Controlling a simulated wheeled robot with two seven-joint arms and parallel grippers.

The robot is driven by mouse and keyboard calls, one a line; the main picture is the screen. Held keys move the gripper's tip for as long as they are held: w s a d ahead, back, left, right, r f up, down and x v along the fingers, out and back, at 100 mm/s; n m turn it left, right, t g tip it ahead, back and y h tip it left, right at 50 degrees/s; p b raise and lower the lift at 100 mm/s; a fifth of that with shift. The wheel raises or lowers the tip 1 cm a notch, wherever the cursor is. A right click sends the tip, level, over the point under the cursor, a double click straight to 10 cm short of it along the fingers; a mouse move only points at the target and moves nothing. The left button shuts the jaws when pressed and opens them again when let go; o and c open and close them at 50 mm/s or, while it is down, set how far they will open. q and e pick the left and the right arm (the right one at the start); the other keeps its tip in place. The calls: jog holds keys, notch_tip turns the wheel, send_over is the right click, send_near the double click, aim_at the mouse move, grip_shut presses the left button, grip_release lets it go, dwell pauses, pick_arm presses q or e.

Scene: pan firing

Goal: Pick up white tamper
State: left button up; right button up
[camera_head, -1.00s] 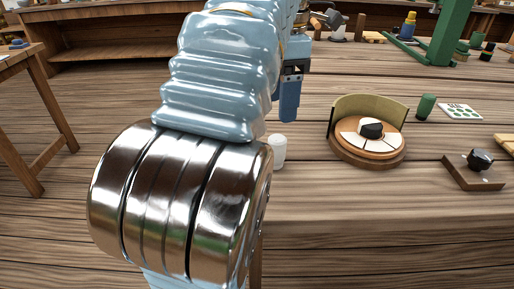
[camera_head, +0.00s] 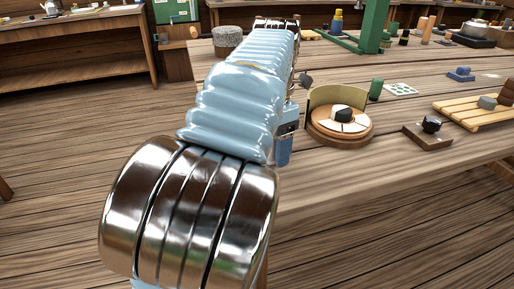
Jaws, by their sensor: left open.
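My left arm crosses the middle of the head view and hides much of the near table. My left gripper (camera_head: 305,80) shows only as a small dark part past the arm's far end, to the right of it; it is open. I cannot make out a white tamper now. The place where a small white cylinder stood earlier is behind my arm. I cannot tell whether that cylinder is the tamper. My right gripper is not in view.
A round wooden turntable (camera_head: 340,137) with a curved olive wall and a black knob stands right of my arm. A green cylinder (camera_head: 376,88), a black-knobbed block (camera_head: 432,124) and a slatted wooden rack (camera_head: 465,112) lie farther right. The table's (camera_head: 375,172) front strip is bare.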

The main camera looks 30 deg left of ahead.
pick_arm(q)
jog(key=shift+c, duration=0.2)
jog(key=c, duration=1.1)
jog(key=shift+r, duration=0.1)
jog(key=shift+w+r, duration=0.1)
jog(key=shift+r, duration=0.1)
notch_tip(320, 180, up, 2)
jog(key=shift+r, duration=0.2)
jog(key=s+d+r, duration=0.8)
jog(key=d+r, duration=0.2)
jog(key=d, duration=0.1)
jog(key=shift+s, duration=0.35)
